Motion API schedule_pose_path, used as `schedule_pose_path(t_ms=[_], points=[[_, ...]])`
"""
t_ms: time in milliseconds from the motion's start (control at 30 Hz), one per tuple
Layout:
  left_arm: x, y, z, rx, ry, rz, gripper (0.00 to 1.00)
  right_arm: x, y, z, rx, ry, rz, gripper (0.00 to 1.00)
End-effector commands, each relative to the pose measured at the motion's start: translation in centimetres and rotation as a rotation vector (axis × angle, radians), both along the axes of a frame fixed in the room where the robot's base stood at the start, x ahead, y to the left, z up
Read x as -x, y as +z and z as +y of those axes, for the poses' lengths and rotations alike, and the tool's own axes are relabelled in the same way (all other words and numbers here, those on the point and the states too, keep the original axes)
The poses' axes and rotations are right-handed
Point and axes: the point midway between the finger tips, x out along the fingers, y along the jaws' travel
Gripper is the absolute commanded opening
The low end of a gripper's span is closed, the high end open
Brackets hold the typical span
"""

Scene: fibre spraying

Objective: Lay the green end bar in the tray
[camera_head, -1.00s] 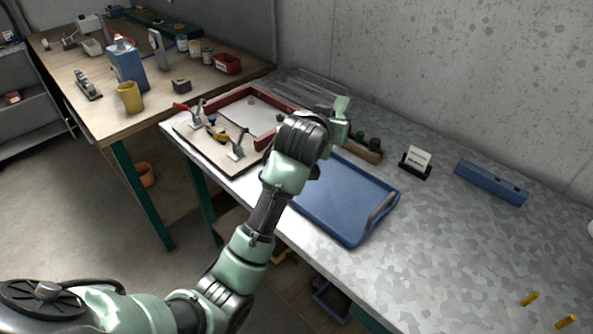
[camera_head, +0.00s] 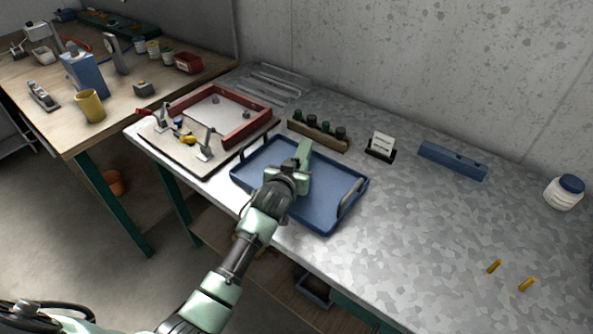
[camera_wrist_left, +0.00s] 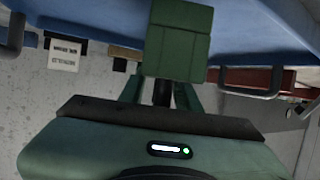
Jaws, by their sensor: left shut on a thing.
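The blue tray (camera_head: 323,219) lies on the metal bench, with a handle at each end. My left gripper (camera_head: 298,168) is over the tray. It is shut on a green block, which I take for the green end bar (camera_head: 304,149). In the left wrist view the bar (camera_wrist_left: 180,42) shows as a dark green block at the fingertips, with the tray's blue surface (camera_wrist_left: 85,14) close behind it. I cannot tell whether the bar touches the tray. My arm hides part of the tray. My right gripper is not in view.
A red frame (camera_head: 246,131) on a clamp board stands left of the tray. A wooden rack with dark knobs (camera_head: 318,136), a card holder (camera_head: 380,147) and a blue block (camera_head: 452,161) stand behind. Yellow pegs (camera_head: 494,266) lie right. Bench right of the tray is mostly clear.

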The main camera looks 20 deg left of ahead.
Motion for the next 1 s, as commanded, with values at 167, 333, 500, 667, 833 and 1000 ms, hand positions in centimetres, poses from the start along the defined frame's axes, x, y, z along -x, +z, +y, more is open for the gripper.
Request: schedule_pose_path(t_ms=[167,333,500,667,833,1000], points=[[-0.1,-2.1,0.0,0.000,0.000,-0.003,0.00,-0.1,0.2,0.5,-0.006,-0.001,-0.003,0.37],[-0.1,-2.4,0.0,0.001,-0.001,-0.006,0.00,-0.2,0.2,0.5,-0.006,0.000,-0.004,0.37],[-0.1,-2.4,0.0,0.001,-0.001,-0.005,0.00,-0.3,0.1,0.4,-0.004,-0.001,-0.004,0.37],[0.0,-2.9,0.0,0.001,0.000,0.001,0.54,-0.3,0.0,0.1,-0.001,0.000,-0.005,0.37],[0.0,-2.9,0.0,0.001,0.000,0.001,0.54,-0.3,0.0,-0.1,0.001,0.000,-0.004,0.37],[0.0,-2.6,0.0,0.000,0.000,0.001,0.54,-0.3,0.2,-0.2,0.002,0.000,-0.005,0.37]])
